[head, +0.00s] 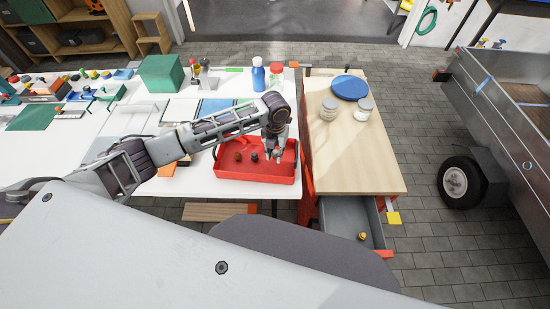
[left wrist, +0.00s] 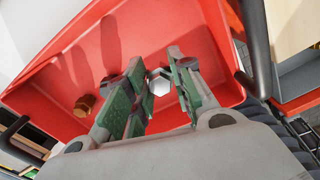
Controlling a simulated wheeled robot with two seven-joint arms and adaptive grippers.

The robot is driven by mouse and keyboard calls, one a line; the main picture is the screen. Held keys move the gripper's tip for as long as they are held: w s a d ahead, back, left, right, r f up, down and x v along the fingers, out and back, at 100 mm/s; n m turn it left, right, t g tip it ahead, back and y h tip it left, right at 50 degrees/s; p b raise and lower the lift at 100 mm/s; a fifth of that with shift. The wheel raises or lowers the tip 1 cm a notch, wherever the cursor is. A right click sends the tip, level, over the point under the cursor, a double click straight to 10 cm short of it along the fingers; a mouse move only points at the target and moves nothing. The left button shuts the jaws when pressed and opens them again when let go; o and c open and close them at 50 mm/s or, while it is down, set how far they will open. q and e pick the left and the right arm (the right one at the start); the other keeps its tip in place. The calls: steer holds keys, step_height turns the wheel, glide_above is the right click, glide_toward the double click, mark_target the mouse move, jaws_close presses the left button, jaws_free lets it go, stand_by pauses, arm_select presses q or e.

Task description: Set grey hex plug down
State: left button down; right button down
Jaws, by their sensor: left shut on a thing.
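The grey hex plug (left wrist: 159,82) sits between the fingertips of my left gripper (left wrist: 155,88) in the left wrist view. The gripper is shut on it, over the red tray (left wrist: 60,68). In the head view my left gripper (head: 275,152) is over the right part of the red tray (head: 230,172); the plug is too small to make out there. I cannot tell whether the plug touches the tray floor. My right gripper is not in view.
A brown hex piece (left wrist: 84,105) lies in the tray, left of the gripper. The wooden workbench top (head: 350,165) right of the tray is mostly clear, with jars and a blue disc (head: 350,88) at its back. An open grey drawer (head: 345,218) is below it.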

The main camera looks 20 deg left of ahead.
mark_target(275, 158)
arm_select(q)
steer(key=shift+f, duration=0.1)
steer(key=shift+f, duration=1.75)
steer(key=shift+f, duration=0.1)
steer(key=c, duration=1.2)
jaws_free()
steer(key=shift+c, duration=0.2)
steer(key=shift+r, duration=6.1)
